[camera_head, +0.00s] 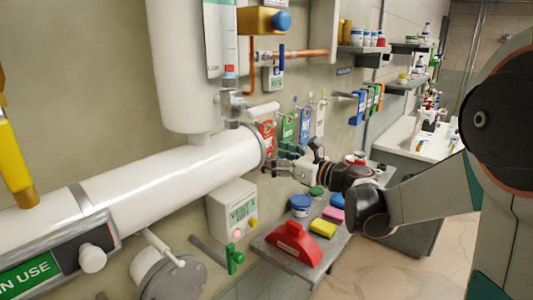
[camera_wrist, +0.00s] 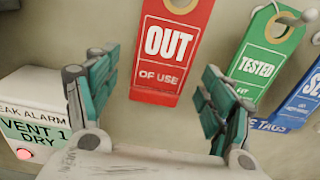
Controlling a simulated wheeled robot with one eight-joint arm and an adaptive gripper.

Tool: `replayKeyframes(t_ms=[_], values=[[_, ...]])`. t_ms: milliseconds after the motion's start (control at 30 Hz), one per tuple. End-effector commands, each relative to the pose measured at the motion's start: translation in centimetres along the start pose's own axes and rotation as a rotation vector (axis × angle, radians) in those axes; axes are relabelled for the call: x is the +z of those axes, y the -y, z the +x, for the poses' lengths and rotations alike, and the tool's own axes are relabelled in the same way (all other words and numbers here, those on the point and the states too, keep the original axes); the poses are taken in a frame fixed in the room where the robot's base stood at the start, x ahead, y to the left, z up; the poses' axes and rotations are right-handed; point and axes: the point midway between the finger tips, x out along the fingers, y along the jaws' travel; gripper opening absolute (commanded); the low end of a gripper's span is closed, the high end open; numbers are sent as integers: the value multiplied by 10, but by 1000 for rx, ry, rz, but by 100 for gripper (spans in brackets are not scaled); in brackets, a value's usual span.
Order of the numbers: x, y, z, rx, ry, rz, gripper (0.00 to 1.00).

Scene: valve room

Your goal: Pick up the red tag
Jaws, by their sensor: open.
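The red tag (camera_wrist: 176,50), printed "OUT OF USE", hangs at the wall in the upper middle of the wrist view. Its top is cut off by the frame. In the head view the red tag (camera_head: 266,138) is leftmost in a row of hanging tags, beside the end of the white pipe. My gripper (camera_wrist: 158,72) is open and empty. Its two teal fingers stand to either side of the red tag's lower end in the picture, with no visible contact. In the head view my gripper (camera_head: 275,161) is close below the tags.
A green "TESTED" tag (camera_wrist: 262,60) and a blue tag (camera_wrist: 300,100) hang to the right. A white leak alarm box (camera_wrist: 35,120) is at the left. A shelf (camera_head: 335,243) below holds a red wedge-shaped object (camera_head: 293,245) and a yellow block (camera_head: 322,228).

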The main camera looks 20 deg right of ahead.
Motion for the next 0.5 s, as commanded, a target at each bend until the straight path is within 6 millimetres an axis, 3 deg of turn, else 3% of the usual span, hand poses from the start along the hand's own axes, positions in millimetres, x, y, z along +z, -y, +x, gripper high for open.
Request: replayKeyframes(t_ms=[267,433,500], values=[[0,0,6,-2,0,0,75],[0,0,6,-1,0,0,39],[0,0,6,-1,0,0,38]])
